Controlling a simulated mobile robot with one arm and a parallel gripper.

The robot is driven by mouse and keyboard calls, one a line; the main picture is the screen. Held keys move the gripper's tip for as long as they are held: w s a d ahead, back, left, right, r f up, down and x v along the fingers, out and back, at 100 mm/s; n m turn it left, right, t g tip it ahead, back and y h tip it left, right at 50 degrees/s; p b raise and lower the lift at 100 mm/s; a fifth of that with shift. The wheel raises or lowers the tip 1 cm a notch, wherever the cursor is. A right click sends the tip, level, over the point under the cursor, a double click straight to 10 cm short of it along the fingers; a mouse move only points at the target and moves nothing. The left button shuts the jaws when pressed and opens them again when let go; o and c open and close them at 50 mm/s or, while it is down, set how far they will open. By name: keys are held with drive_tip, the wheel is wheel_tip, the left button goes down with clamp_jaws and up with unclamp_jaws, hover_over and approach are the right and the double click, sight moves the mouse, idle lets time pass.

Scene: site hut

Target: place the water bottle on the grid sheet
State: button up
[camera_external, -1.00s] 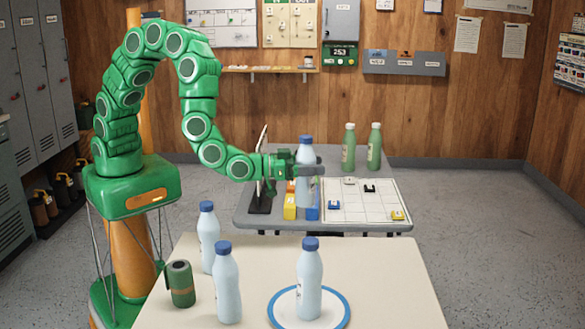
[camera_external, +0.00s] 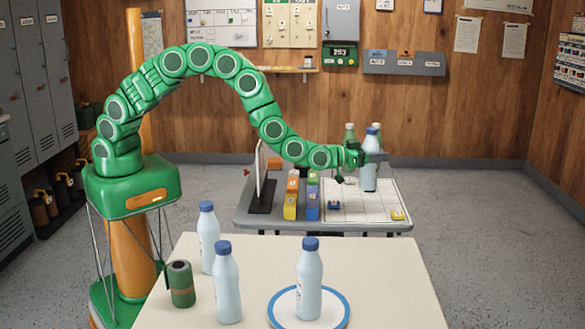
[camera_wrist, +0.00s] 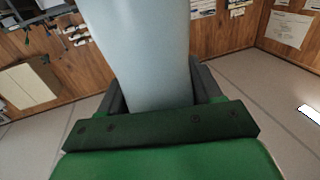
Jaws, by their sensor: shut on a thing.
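A pale blue water bottle with a dark blue cap (camera_external: 370,172) is upright in my gripper (camera_external: 362,156), which is shut around its upper body. Its base shows over the back part of the white grid sheet (camera_external: 365,209) on the grey table; I cannot tell whether it touches or hangs just above. In the wrist view the bottle (camera_wrist: 145,50) fills the middle between my gripper's fingers (camera_wrist: 160,95), its cap and base out of frame. Small markers lie on the sheet: a blue one (camera_external: 334,205) and a yellow one (camera_external: 398,215).
Green bottles (camera_external: 349,133) stand behind, partly hidden by my gripper and the held bottle. Coloured block stacks (camera_external: 291,205) and an upright board (camera_external: 262,178) stand left of the sheet. The near table (camera_external: 390,280) holds several similar bottles, a plate (camera_external: 284,309) and a green canister (camera_external: 181,284).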

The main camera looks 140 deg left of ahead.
sight(365, 182)
drive_tip(key=shift+f, duration=4.85)
drive_tip(key=shift+f, duration=0.15)
drive_tip(key=o, duration=1.4)
drive_tip(key=shift+o, duration=0.2)
drive_tip(key=shift+v, duration=1.05)
drive_tip(key=shift+s+d, duration=0.3)
drive_tip(key=shift+d, duration=0.15)
drive_tip(key=shift+a+r, duration=0.1)
drive_tip(key=shift+r, duration=3.5)
